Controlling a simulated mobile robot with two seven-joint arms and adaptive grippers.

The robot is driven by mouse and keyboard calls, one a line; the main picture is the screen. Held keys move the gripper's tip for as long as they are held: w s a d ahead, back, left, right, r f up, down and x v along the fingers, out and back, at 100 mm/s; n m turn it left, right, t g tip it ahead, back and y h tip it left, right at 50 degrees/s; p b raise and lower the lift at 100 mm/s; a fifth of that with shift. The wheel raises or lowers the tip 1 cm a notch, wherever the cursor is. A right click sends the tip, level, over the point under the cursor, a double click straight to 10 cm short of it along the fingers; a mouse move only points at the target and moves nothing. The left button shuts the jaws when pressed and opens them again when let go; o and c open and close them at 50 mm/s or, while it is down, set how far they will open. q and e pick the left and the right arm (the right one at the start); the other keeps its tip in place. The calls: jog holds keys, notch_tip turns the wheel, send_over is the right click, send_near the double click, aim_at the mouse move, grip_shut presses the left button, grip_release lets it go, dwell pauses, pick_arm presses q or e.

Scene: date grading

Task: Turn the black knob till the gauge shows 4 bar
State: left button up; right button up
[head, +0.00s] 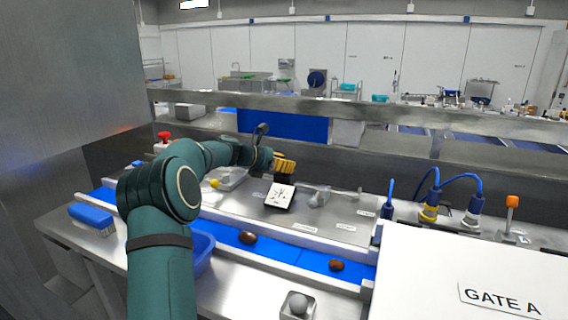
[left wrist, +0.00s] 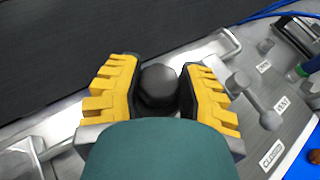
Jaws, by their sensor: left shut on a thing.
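The black knob (left wrist: 158,86) sits between the yellow ribbed fingers of my left gripper (left wrist: 158,92) in the left wrist view, and the gripper is shut on it. In the head view my left gripper (head: 284,165) reaches to the back of the steel bench, and the knob is hidden there or too small to tell. The gauge (head: 280,194), a tilted white face with dark marks, stands just in front of the gripper. Its needle reading is too small to tell. My right gripper is not in view.
A blue belt (head: 290,256) carries brown dates (head: 247,237) in front of the gauge. A grey lever (left wrist: 262,110) lies close right of the gripper. Blue-cabled plugs (head: 430,208) and a white GATE A panel (head: 455,270) stand at the right. A blue brush (head: 91,215) lies at left.

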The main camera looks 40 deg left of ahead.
pick_arm(q)
jog(key=o, duration=1.2)
jog(key=shift+w, duration=0.1)
jog(key=v, duration=1.2)
jog(key=shift+f, duration=0.1)
